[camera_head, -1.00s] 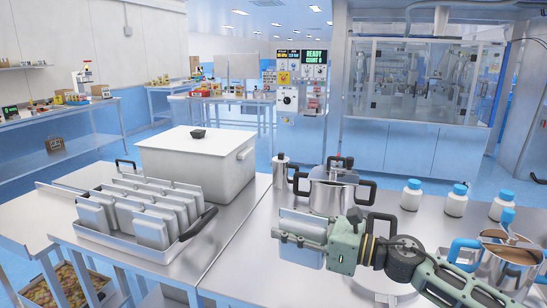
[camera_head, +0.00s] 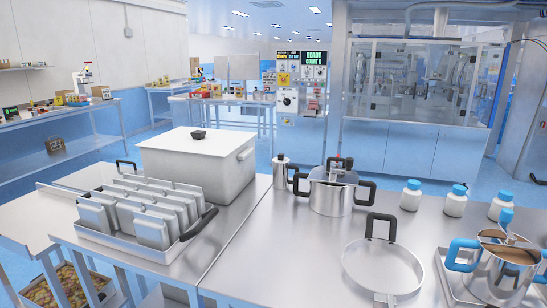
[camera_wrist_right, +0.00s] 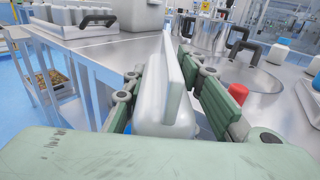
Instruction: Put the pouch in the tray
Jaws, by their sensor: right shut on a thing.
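The tray (camera_head: 118,246) is a shallow metal tray with black handles on the left part of the bench in the head view. Several pale grey pouches (camera_head: 152,231) stand tilted in rows in it. My right gripper (camera_wrist_right: 173,88) is shut on another pale pouch (camera_wrist_right: 172,118), which stands on edge between its green fingers in the right wrist view. The held pouch is near the bench's front edge there, and the tray (camera_wrist_right: 100,30) lies beyond it at the upper left, apart from it. Neither gripper shows in the head view.
A white lidded box (camera_head: 195,165) stands behind the tray. A steel pot (camera_head: 330,198), a shallow round pan (camera_head: 346,266) and a blue-handled pot (camera_head: 500,270) stand on the right bench, with white bottles (camera_head: 411,198) behind. The bench between tray and pan is clear.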

